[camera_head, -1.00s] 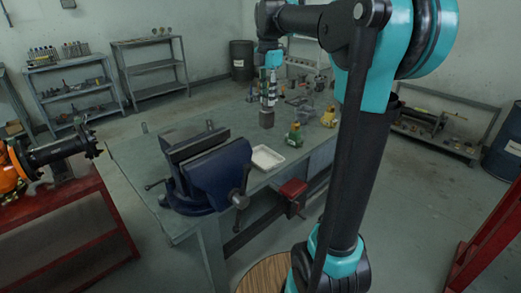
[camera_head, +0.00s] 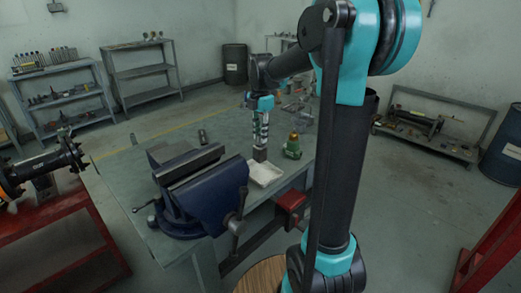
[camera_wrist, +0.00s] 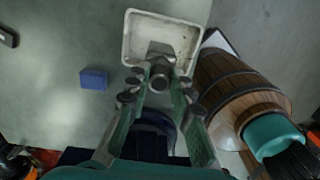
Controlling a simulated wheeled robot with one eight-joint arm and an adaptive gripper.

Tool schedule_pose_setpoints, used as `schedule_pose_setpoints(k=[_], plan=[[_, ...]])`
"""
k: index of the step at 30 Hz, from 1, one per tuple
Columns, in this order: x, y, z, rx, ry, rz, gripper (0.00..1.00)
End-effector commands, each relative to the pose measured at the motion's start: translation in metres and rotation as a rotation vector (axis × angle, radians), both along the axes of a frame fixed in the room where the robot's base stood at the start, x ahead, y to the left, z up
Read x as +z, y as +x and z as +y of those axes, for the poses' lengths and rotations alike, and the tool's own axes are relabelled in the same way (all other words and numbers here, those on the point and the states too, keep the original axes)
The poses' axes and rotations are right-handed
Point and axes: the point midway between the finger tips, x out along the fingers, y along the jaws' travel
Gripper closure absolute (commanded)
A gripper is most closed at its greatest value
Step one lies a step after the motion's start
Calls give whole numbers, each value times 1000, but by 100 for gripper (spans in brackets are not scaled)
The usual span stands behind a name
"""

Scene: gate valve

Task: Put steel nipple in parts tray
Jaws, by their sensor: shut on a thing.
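The steel nipple (camera_head: 260,154) is a short, dark grey piece held below my gripper (camera_head: 260,143). My gripper is shut on it and points down. The parts tray (camera_head: 266,176) is a shallow white tray on the grey-green bench, right of the vise. In the head view, the nipple appears at the tray's far edge; its exact height above the tray is unclear. In the wrist view, my gripper (camera_wrist: 160,86) has its fingertips around the nipple (camera_wrist: 160,70), which overlaps the near part of the parts tray (camera_wrist: 129,35). The fingers partly hide the nipple.
A large blue vise (camera_head: 210,190) stands left of the tray. A green and yellow fitting (camera_head: 293,148) stands close on the tray's right. A small blue block (camera_wrist: 93,79) shows in the wrist view. The bench (camera_head: 125,175) has free room behind the vise.

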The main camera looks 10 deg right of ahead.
Motion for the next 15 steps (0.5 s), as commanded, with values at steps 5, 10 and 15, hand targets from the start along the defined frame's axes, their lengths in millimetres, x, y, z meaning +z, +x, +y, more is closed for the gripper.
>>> schedule_pose_setpoints(k=[5, 10, 15], plan=[[-23, 0, 0, 0, 0, 0, 100], [-35, 0, 0, 0, 0, 0, 100], [-58, 0, 0, 0, 0, 0, 100]])
